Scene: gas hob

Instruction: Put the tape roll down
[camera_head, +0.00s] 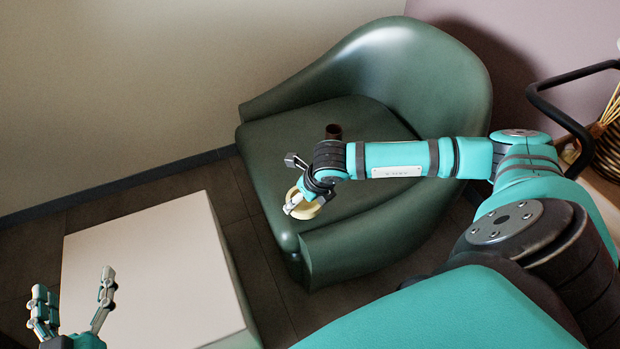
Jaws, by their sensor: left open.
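The beige tape roll (308,211) is at the front of the green armchair's seat (275,150), partly covered by my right gripper (294,184). A grey finger of that gripper overlaps the roll. I cannot tell whether the roll is gripped or only touched, or whether it rests on the seat. My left gripper (77,294) is at the bottom left, in front of the white table (150,255). Its two fingers are spread wide with nothing between them, well away from the roll.
A small dark brown cup (333,131) stands on the seat behind my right forearm. The armchair's backrest and armrests (365,240) surround the seat. The white tabletop looks bare. A black rail (560,112) and a wicker basket (609,150) are at the right edge.

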